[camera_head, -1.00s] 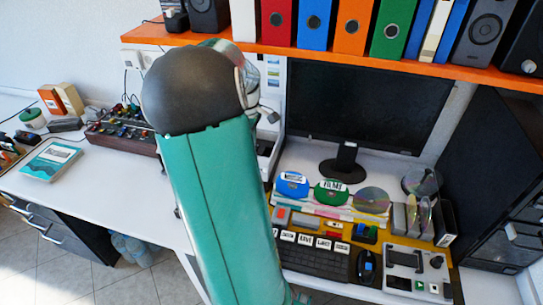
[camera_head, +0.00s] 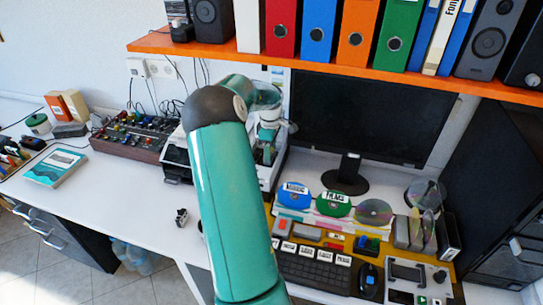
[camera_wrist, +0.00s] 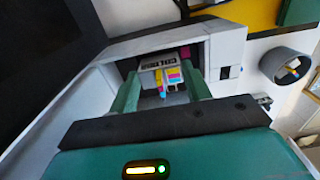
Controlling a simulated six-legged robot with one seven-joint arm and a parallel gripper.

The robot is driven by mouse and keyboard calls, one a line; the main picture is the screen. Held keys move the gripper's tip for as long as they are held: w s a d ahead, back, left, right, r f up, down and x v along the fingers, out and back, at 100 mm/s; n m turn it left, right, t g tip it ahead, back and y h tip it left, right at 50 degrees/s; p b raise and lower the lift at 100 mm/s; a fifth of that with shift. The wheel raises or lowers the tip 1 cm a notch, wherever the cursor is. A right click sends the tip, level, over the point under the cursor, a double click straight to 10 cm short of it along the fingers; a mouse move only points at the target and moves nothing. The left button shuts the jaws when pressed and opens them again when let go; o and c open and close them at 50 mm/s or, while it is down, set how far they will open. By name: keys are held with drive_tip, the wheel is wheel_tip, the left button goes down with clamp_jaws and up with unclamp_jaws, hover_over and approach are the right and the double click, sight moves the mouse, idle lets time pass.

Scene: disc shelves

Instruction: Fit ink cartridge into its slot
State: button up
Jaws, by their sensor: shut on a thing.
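The white printer (camera_head: 174,152) stands on the desk left of the monitor, partly hidden behind my arm. In the wrist view its grey-white housing (camera_wrist: 215,50) surrounds a dark opening. My gripper (camera_wrist: 163,88) reaches into this opening, its two green fingers on either side of a small ink cartridge (camera_wrist: 168,77) with yellow, magenta and cyan marks. The gripper is shut on this cartridge. A pale label with dark letters shows just above the coloured marks. Whether the cartridge is seated cannot be told. In the head view the fingertips are hidden inside the printer.
A small dark-grey item (camera_head: 181,217) lies on the desk in front of the printer. A mixer board (camera_head: 135,132) stands to the left. The monitor (camera_head: 370,110) is close on the right, and the orange shelf (camera_head: 300,57) with binders runs above.

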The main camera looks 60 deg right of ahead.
drive_tip(key=shift+s+d+f, duration=0.1)
drive_tip(key=shift+d+f, duration=0.35)
drive_tip(key=shift+f, duration=1.55)
drive_tip(key=shift+f, duration=0.2)
drive_tip(key=o, duration=1)
drive_tip(key=shift+o, duration=0.2)
drive_tip(key=shift+r, duration=0.1)
wheel_tip(320, 180, up, 8)
drive_tip(key=shift+f, duration=0.1)
